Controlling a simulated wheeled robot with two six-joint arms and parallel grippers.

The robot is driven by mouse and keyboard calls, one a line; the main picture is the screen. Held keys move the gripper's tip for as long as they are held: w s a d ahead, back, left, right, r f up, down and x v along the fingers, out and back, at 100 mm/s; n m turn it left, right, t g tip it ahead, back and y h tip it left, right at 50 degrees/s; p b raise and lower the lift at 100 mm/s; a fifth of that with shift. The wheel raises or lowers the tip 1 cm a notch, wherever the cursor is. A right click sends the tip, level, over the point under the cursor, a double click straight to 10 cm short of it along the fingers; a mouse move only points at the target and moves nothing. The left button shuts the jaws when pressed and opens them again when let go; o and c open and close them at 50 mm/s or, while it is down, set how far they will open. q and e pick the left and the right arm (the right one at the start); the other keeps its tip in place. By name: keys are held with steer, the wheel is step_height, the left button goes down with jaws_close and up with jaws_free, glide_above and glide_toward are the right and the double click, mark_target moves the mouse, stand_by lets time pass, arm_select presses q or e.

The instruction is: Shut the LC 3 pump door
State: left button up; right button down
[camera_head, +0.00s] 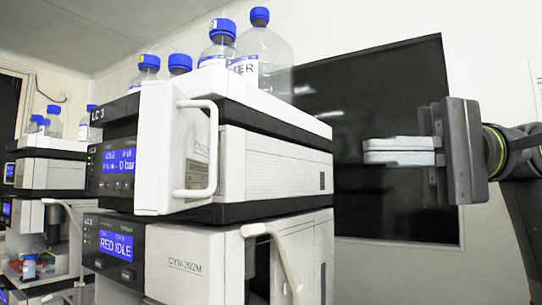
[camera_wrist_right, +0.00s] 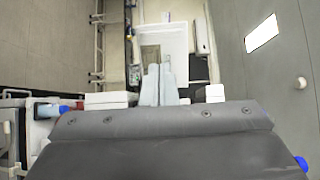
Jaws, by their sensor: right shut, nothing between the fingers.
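The LC 3 pump door (camera_head: 158,150) is a white panel with a white bar handle (camera_head: 213,150) in the head view. It stands out from the LC 3 module (camera_head: 275,165), beside the lit blue display (camera_head: 118,161), and looks open; the exact angle is unclear. My right gripper (camera_head: 368,151) is to the right of the stack, level with the door, fingers pointing left. It is shut and empty, apart from the door and handle. In the right wrist view its pale fingers (camera_wrist_right: 160,85) are together. My left gripper is out of view.
A lower module (camera_head: 190,265) with a handle and hose stands under LC 3. Blue-capped bottles (camera_head: 262,55) stand on top of the stack. Another stack (camera_head: 45,175) is at the left. A dark panel (camera_head: 390,90) is on the wall behind my gripper.

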steer(key=p, duration=0.3)
glide_toward(177, 145)
arm_select(q)
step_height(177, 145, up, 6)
steer(key=p, duration=0.2)
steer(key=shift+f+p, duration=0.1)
steer(key=shift+p, duration=0.3)
arm_select(e)
steer(key=a, duration=0.1)
steer(key=s+a, duration=0.1)
steer(key=a, duration=0.1)
steer(key=shift+f, duration=0.2)
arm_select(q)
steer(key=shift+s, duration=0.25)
arm_select(e)
steer(key=shift+s, duration=0.1)
